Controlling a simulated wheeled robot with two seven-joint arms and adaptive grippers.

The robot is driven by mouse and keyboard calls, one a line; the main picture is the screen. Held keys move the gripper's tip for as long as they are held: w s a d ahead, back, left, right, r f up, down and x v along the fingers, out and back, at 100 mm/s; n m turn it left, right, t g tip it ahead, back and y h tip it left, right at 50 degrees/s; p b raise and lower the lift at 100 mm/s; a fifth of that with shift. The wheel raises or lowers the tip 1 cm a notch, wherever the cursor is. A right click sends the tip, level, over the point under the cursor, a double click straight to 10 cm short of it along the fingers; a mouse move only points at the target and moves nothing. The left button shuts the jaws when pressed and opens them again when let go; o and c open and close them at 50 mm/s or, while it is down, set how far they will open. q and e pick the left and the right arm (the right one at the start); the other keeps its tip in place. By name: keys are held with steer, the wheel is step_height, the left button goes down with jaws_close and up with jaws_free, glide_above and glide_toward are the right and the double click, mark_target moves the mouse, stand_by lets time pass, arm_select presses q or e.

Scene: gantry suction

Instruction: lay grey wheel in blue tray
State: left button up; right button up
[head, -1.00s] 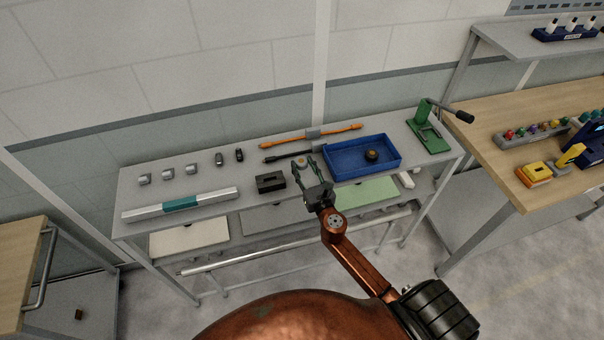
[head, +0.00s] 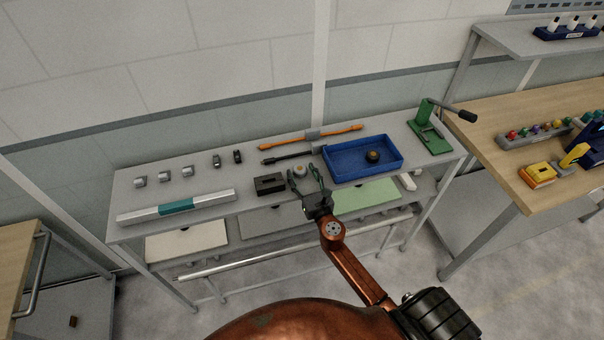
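A small round grey wheel (head: 299,170) with a pale centre appears to sit on the grey bench, between the black block and the blue tray. My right gripper (head: 305,174) is open, its two fingers spread apart. The wheel shows close to the left fingertip, between and just beyond the fingers; I cannot tell whether they touch. The blue tray (head: 345,176) lies to the right of the gripper. A dark wheel with an orange-brown hub (head: 373,156) is inside the tray. My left gripper is not in view.
A black slotted block (head: 269,184) stands left of the gripper. A dark rod (head: 285,157) and an orange cable-like bar (head: 340,132) lie behind. A green lever press (head: 430,137) stands right of the tray. Several small parts and a long bar (head: 177,207) lie left.

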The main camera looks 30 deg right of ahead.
steer(key=shift+r, duration=0.25)
steer(key=s+a+b, duration=0.1)
steer(key=s+a, duration=0.1)
steer(key=s, duration=1)
steer(key=shift+f, duration=0.1)
